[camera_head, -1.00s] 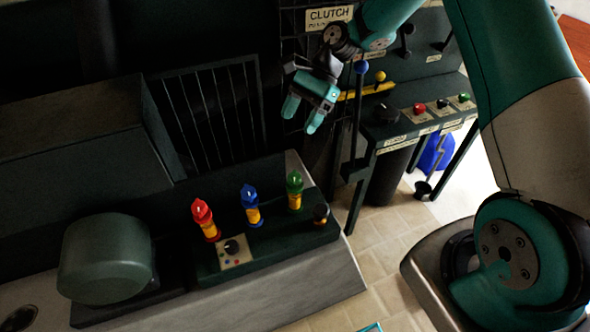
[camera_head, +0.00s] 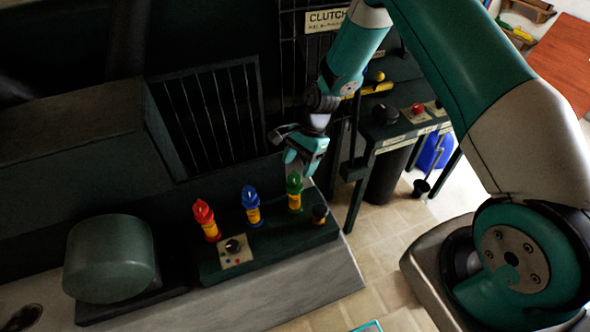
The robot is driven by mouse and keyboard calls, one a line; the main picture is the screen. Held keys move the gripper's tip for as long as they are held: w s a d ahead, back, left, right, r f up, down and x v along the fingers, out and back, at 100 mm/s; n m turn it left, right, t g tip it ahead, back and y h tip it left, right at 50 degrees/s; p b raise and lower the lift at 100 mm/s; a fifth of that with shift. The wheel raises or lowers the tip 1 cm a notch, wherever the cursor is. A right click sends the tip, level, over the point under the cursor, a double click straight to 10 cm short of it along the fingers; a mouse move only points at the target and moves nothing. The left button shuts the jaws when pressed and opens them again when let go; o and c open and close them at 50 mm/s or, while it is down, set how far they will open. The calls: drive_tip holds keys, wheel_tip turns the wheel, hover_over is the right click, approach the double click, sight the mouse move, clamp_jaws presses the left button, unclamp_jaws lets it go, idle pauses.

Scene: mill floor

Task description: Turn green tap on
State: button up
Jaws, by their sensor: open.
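The green tap (camera_head: 295,193) stands upright on a dark block at the front of the machine, a green top on a yellow body. It is the rightmost of a row with a blue tap (camera_head: 251,205) and a red tap (camera_head: 206,220). My gripper (camera_head: 298,170) points downward just above the green tap, its teal fingers open and empty. One finger appears close to the tap's top in the picture. I cannot tell whether they touch.
A small panel with a black knob (camera_head: 233,246) sits in front of the taps. A dark knob (camera_head: 320,214) stands right of the green tap. A green-grey drum (camera_head: 108,257) lies left. A control desk with a red button (camera_head: 417,108) stands behind right.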

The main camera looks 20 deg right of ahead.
sight(294, 177)
drive_tip(key=shift+p+x, duration=0.4)
drive_tip(key=shift+x, duration=1.65)
drive_tip(key=c, duration=0.9)
drive_tip(key=shift+w+f+n+b, duration=0.1)
drive_tip(key=shift+f+n+b, duration=0.1)
drive_tip(key=shift+n+b, duration=0.65)
drive_tip(key=n+g+b, duration=0.1)
drive_tip(key=n, duration=0.1)
drive_tip(key=shift+r+n+h+b, duration=0.15)
drive_tip(key=shift+n+h+b, duration=0.2)
drive_tip(key=shift+h, duration=0.05)
drive_tip(key=shift+r, duration=0.1)
drive_tip(key=o, duration=0.9)
drive_tip(key=shift+g, duration=0.3)
